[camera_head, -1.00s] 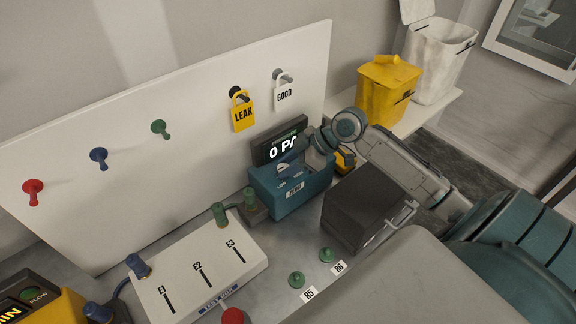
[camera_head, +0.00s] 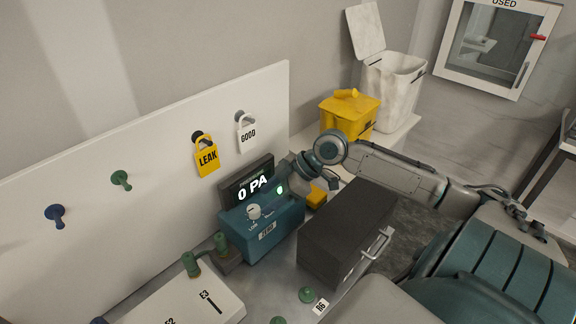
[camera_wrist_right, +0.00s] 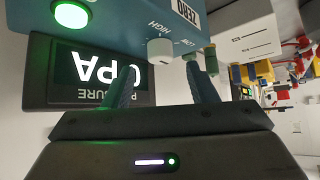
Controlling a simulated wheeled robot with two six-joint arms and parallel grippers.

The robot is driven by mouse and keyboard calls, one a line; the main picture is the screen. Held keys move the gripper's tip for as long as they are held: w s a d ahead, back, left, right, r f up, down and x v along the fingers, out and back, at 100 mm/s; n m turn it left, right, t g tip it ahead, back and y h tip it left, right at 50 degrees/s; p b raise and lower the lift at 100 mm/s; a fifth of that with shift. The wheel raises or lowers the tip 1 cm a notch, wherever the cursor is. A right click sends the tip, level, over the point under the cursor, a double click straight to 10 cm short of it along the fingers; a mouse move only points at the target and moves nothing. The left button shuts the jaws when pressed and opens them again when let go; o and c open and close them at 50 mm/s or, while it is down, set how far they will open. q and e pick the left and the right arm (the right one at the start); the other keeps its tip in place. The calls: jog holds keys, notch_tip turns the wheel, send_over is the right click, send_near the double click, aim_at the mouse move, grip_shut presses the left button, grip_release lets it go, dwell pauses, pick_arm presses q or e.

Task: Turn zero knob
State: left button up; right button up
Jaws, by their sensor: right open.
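The teal zero box (camera_head: 287,222) stands before the white panel. Its white knob (camera_head: 254,211) shows fully on the top face, above the ZERO label (camera_head: 267,232). A lit green lamp (camera_head: 280,190) is on the same face. My right gripper (camera_head: 293,174) is over the back right of the box, apart from the knob; its fingertips are hard to make out there. In the right wrist view the open, empty fingers (camera_wrist_right: 160,70) point toward the box, with the knob (camera_wrist_right: 160,51) beyond the tips, between them in the picture. My left gripper is not in view.
A pressure display (camera_head: 249,186) behind the box reads 0 PA. A dark box (camera_head: 345,228) with a handle stands to the right. The LEAK tag (camera_head: 206,156) and GOOD tag (camera_head: 246,134) hang on the panel. A white block (camera_head: 186,302) with slots is at front left.

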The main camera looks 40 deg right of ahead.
jog(key=shift+s+d+r, duration=0.2)
jog(key=shift+d+r, duration=0.05)
jog(key=shift+r, duration=0.05)
jog(key=shift+v, duration=1.15)
jog(key=shift+s+d+r+p, duration=0.15)
jog(key=shift+r+p, duration=0.25)
jog(key=p+v, duration=0.2)
jog(key=p, duration=0.2)
jog(key=shift+d, duration=0.1)
